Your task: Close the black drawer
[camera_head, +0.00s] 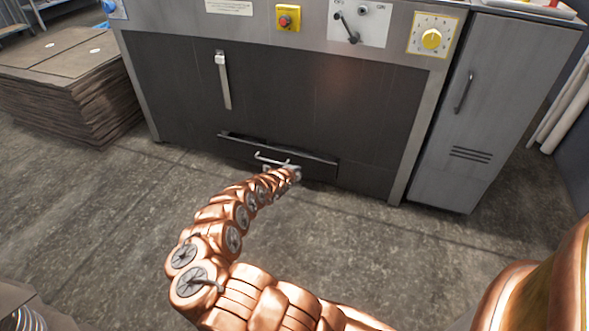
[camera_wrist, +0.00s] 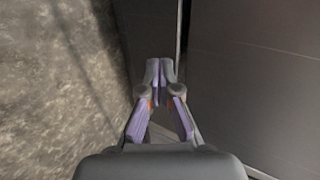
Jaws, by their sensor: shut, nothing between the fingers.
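The black drawer (camera_head: 240,149) is low in the dark front of the machine. A dark gap runs along its top edge, so it appears slightly pulled out. Its pale bar handle (camera_head: 270,160) sticks out at the middle. My gripper (camera_head: 292,172) is at the drawer front, just right of the handle; my arm hides the lower part there. In the wrist view my gripper (camera_wrist: 160,72) has its fingertips together with nothing between them, close to a dark panel. I cannot tell whether they touch it.
The machine's dark front panel (camera_head: 330,100) surrounds the drawer. A grey cabinet (camera_head: 480,110) stands on the right. A stack of brown sheets (camera_head: 70,90) is on the left. The concrete floor (camera_head: 120,200) in front is clear.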

